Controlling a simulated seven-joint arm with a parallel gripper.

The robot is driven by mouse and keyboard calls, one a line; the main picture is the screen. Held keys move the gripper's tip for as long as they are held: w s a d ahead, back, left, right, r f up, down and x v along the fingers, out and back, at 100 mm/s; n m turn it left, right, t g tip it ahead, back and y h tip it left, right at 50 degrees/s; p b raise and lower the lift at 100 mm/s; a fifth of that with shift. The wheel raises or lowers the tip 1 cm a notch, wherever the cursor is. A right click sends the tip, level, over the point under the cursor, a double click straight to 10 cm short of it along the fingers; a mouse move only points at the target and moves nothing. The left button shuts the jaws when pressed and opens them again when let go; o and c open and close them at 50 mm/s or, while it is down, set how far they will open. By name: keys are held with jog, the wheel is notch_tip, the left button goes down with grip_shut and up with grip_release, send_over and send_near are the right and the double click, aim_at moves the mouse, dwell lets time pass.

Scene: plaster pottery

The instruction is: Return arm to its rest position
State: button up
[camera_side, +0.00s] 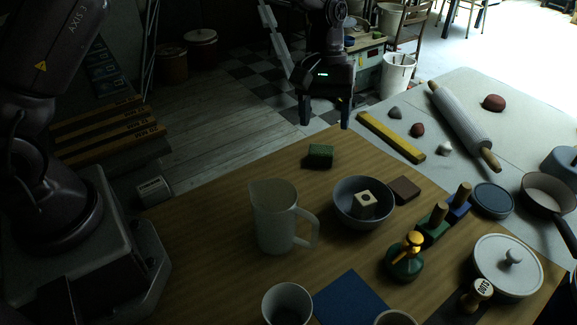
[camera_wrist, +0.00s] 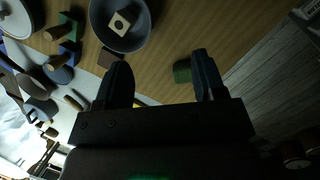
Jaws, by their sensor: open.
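My gripper (camera_side: 325,112) is raised in the air beyond the far edge of the wooden table (camera_side: 215,215) in the side view. Its two dark fingers point down, spread apart, with nothing between them. It also shows in the wrist view (camera_wrist: 163,78), open over the table. A green block (camera_side: 320,155) lies on the table below and nearer the camera than my gripper. It is partly behind a finger in the wrist view (camera_wrist: 182,72). A grey bowl (camera_side: 345,211) holds a pale block with a dark hole (camera_side: 363,205).
A white pitcher (camera_side: 273,220) stands left of the bowl, with a brown block (camera_side: 405,189) at its right. The table's left part is clear.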

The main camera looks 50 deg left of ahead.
jog(key=s+a+r+m+t+y, duration=0.1)
jog(key=s+a+r+m+t, duration=0.1)
jog(key=s+r, duration=0.3)
jog(key=s+a+r+m+t+y, duration=0.1)
jog(key=s+r, duration=0.4)
jog(key=s, duration=0.6)
jog(key=s+a+r+m+t, duration=0.3)
jog(key=s+r+m, duration=0.1)
jog(key=s, duration=0.4)
jog(key=shift+s+a+r+m+t+y, duration=0.3)
jog(key=shift+s+a+r+t+y, duration=0.1)
jog(key=shift+r, duration=0.15)
